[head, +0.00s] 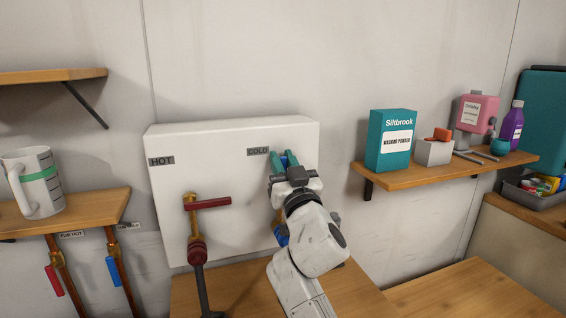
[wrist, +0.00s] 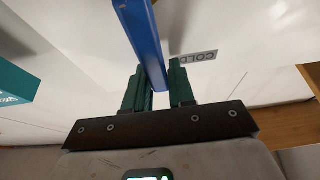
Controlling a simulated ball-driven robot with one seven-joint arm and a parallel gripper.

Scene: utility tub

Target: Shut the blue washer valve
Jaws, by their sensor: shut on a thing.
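In the wrist view the blue valve handle (wrist: 148,42), a long flat bar, runs between the two green fingers of my gripper (wrist: 159,82). The fingers are shut on it near its end. In the head view my gripper (head: 285,160) is at the white washer box (head: 230,150), just right of the COLD label (head: 258,152). There my gripper and arm hide most of the blue handle and its valve body. A blue hose fitting (head: 281,236) shows below, beside my arm.
Two more pipes with a red lever (head: 54,281) and a blue lever (head: 113,271) hang at far left. A shelf (head: 450,168) with a teal powder box (head: 390,140) is to the right.

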